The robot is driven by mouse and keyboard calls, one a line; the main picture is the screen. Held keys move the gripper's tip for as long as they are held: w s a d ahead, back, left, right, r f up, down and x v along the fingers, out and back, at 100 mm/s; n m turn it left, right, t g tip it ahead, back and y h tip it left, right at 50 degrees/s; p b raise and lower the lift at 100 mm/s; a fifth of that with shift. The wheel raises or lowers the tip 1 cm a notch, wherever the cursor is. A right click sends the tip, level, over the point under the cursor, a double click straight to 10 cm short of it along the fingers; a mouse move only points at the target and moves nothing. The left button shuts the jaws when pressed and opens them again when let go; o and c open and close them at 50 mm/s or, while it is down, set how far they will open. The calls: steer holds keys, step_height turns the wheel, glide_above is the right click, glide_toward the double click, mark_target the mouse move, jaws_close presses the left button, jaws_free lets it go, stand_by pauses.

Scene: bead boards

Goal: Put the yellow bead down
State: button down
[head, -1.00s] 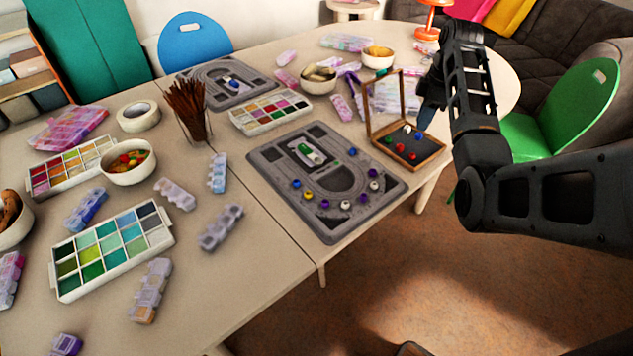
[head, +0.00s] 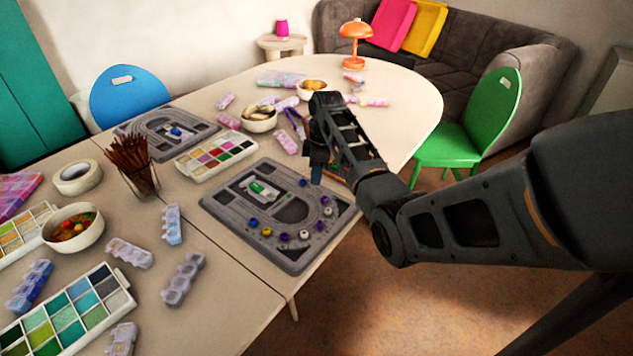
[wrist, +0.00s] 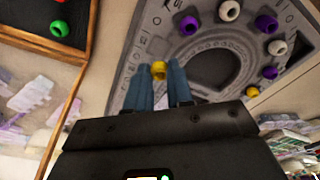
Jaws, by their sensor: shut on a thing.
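My gripper (wrist: 158,80) is shut on a yellow bead (wrist: 158,69), held between its blue fingertips in the wrist view. In the head view my gripper (head: 316,174) points down near the back right edge of the grey bead board (head: 292,262). The held bead cannot be made out there. The board (wrist: 135,70) lies beyond the fingertips in the wrist view. White, purple and other beads sit along its curved groove, with another yellow bead (head: 267,231) among them. The gap between the held bead and the board is unclear.
A wooden-framed box (wrist: 72,112) with a red and a green bead (wrist: 59,28) lies beside the board, mostly behind my arm in the head view. A paint palette (head: 216,155), a second grey board (head: 200,122) and a cup of brown sticks (head: 140,178) stand left.

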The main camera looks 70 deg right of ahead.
mark_target(317, 193)
steer(key=shift+f, duration=1.85)
steer(key=shift+s+f, duration=0.1)
steer(key=shift+f, duration=0.25)
steer(key=shift+a+f, duration=0.1)
steer(key=shift+f, duration=0.25)
steer(key=c, duration=1)
jaws_free()
steer(key=shift+s+a+f, duration=0.1)
steer(key=shift+f, duration=0.1)
steer(key=r, duration=0.9)
steer(key=s+d+r, duration=0.1)
steer(key=r, duration=0.3)
steer(key=shift+r+b, duration=0.3)
steer(key=shift+r, duration=0.1)
